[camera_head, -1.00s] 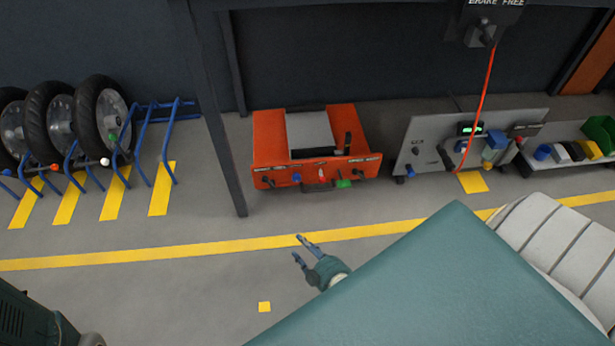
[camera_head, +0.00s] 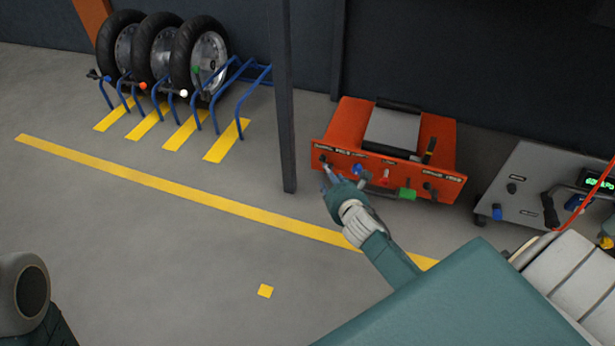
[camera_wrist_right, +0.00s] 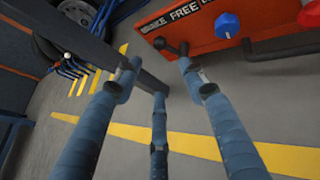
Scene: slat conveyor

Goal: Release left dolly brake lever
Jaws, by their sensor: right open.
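The orange dolly (camera_head: 331,149) stands by the dark wall. Its left brake lever (camera_head: 324,161) is a short dark lever at the left end of the front panel. In the right wrist view the lever (camera_wrist_right: 170,46) sits below white lettering ending in "FREE". My right gripper (camera_head: 328,180) is open and empty, just in front of the panel's left end. In the right wrist view its blue fingers (camera_wrist_right: 160,72) are spread, with the lever just beyond the fingertips; I cannot tell if they touch. My left gripper is out of view.
A blue knob (camera_wrist_right: 227,24) is right of the lever. A red knob (camera_head: 385,177), a green block (camera_head: 407,194) and a right lever (camera_head: 430,188) follow. A dark post (camera_head: 282,110) stands left of the dolly. A wheel rack (camera_head: 243,77) is farther left.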

